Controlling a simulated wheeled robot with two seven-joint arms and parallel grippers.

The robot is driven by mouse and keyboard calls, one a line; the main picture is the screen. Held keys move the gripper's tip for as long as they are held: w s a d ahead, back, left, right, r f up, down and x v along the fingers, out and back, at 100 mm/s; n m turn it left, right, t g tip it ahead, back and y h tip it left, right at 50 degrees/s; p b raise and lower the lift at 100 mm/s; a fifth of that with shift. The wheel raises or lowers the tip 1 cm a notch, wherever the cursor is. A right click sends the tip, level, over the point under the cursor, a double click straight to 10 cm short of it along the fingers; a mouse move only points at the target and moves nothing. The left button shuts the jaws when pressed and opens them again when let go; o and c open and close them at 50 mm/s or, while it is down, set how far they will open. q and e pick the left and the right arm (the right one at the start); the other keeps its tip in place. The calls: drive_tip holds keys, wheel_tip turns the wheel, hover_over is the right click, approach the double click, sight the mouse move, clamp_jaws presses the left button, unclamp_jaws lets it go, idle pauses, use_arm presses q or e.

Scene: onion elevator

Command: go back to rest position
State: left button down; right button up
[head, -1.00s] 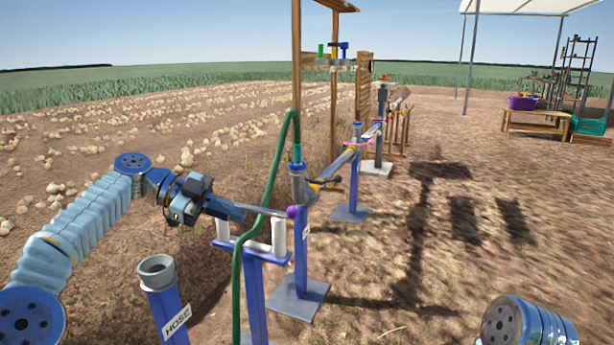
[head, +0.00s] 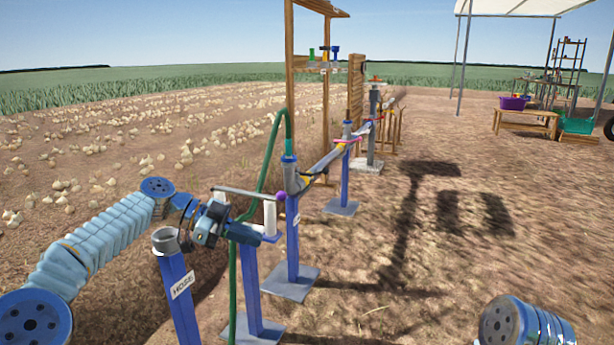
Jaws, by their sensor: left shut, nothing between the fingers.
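My left gripper (head: 238,231) is shut and empty, low in the left middle of the head view. It appears in front of the blue stand (head: 250,290) and overlaps its crossbar, so I cannot tell how far apart they are. A thin grey rod with a purple ball end (head: 281,197) lies above the gripper, across the stand's white uprights (head: 269,218). The rod looks apart from the fingers. My right gripper is not in view; only a blue link of my right arm shows at bottom right.
The HOSE post (head: 178,290) with its open grey cup stands close to my left wrist. A green hose (head: 258,185) hangs beside the pipe line on blue posts (head: 293,240). Open soil lies to the right. A bench (head: 526,122) with a purple tub (head: 513,103) stands far right.

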use_arm(q)
drive_tip(key=d+f+n+y+p, duration=0.1)
drive_tip(key=d+f+n+p, duration=0.2)
drive_tip(key=f, duration=0.5)
drive_tip(key=d+f+n+y, duration=0.2)
drive_tip(key=f+n, duration=0.3)
drive_tip(key=f, duration=0.4)
drive_tip(key=s+d+f+n+y+p, duration=0.1)
drive_tip(key=s+f+n, duration=0.2)
drive_tip(key=f, duration=0.3)
drive_tip(key=s+f+n+y+p, duration=0.1)
drive_tip(key=s+f+n+p, duration=0.1)
drive_tip(key=s+f, duration=0.3)
drive_tip(key=s+a+f+n+y+p, duration=0.2)
drive_tip(key=s+f+n, duration=0.2)
drive_tip(key=s, duration=0.7)
drive_tip(key=s+a+f+n+y+p, duration=0.1)
drive_tip(key=s+a+f+n, duration=0.2)
drive_tip(key=s, duration=0.8)
wheel_tip(320, 180, down, 5)
drive_tip(key=shift+a+r+n+t+y+p, duration=0.15)
drive_tip(key=shift+n+t+y+p, duration=0.2)
drive_tip(key=shift+n, duration=0.85)
